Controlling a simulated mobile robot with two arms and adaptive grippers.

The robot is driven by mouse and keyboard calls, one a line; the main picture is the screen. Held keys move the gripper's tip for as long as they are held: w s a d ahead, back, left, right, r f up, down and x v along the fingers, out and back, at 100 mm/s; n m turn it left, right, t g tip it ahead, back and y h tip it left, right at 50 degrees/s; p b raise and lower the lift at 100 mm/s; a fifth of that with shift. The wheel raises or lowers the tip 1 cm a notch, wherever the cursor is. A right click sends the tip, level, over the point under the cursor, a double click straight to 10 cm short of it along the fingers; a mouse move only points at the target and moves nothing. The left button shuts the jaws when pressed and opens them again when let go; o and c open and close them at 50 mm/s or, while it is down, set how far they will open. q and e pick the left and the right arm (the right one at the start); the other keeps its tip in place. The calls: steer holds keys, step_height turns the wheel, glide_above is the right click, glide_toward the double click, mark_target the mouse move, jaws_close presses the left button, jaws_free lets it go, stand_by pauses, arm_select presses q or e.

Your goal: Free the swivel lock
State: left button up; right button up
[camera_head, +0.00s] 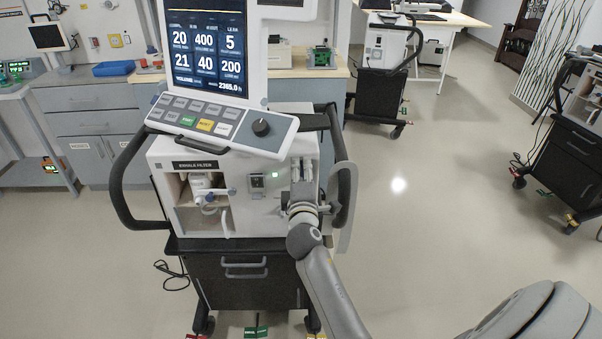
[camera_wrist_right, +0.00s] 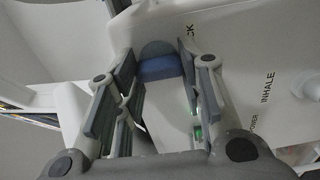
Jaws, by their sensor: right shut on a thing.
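The ventilator (camera_head: 240,205) stands in front of me on its dark cart. My right gripper (camera_head: 301,170) is at the right part of its front, and the arm hides much of that spot. In the right wrist view, the fingers of my right gripper (camera_wrist_right: 165,75) are closed on the swivel lock (camera_wrist_right: 160,68), a rounded blue-grey knob on the white panel. A partly hidden label ending in "CK" is beside it. How far the lock is turned cannot be told. My left gripper is not in view.
A dark handle (camera_head: 345,195) curves close on the right. The control panel (camera_head: 222,122) and screen (camera_head: 206,45) are above.

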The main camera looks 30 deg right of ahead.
steer(key=o, duration=1)
steer(key=v, duration=0.7)
steer(key=shift+s+a, duration=0.15)
steer(key=shift+s, duration=0.1)
